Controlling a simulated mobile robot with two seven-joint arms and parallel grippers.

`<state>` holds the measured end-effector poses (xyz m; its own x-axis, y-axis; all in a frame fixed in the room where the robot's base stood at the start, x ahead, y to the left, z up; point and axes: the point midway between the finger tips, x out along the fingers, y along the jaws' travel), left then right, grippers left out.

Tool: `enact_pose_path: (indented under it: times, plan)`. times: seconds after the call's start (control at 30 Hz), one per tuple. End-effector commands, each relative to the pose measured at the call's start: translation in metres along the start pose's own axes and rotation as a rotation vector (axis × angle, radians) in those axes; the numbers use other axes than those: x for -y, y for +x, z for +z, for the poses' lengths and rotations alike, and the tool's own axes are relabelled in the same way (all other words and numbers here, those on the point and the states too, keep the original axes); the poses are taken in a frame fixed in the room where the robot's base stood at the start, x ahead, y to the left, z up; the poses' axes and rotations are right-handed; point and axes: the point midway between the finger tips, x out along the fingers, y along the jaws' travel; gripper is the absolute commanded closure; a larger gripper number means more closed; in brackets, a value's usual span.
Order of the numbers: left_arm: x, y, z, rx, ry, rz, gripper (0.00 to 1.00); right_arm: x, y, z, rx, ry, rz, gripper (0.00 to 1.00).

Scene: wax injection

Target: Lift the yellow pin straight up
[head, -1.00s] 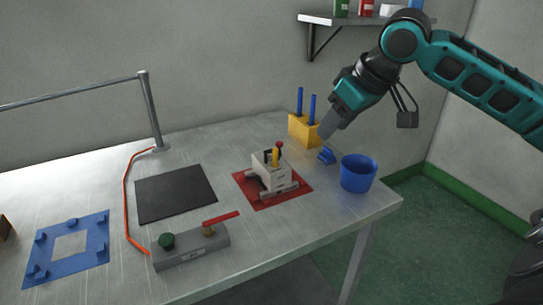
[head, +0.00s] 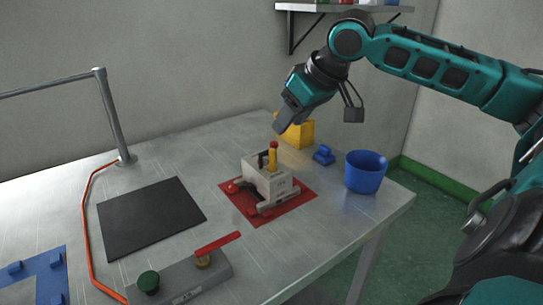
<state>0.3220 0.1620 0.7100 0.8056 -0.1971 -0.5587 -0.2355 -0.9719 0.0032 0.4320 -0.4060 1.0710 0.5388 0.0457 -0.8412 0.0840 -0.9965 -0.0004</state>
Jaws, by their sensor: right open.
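The yellow pin (head: 273,160) stands upright with a red top in the white block (head: 266,184), which sits on a red mat (head: 301,198) near the middle of the table. A dark part stands beside the pin on the block. My right gripper (head: 283,123) is open, pointing down and to the left, in the air above and behind the pin in the picture. It is apart from the pin and covers part of the yellow holder (head: 299,133). My left gripper is out of view.
A blue cup (head: 365,174) and a small blue piece (head: 324,155) stand right of the block. A grey box with a red lever (head: 218,243) and green knob is in front. A shelf (head: 340,7) hangs behind.

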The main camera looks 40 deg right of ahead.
Motion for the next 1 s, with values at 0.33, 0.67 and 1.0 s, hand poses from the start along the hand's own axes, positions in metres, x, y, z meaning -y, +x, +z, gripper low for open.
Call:
enact_pose_path:
  times: [0.33, 0.67, 1.0]
  plan:
    - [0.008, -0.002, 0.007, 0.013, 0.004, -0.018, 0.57, -0.002, 0.024, 0.003, 0.006, 0.002, 0.005, 0.54]
    - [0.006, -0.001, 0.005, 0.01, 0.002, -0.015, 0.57, 0.0, 0.034, 0.002, 0.001, -0.001, 0.0, 0.54]
    - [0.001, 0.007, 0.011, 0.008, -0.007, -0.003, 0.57, 0.003, 0.072, 0.015, 0.004, -0.002, 0.003, 0.54]
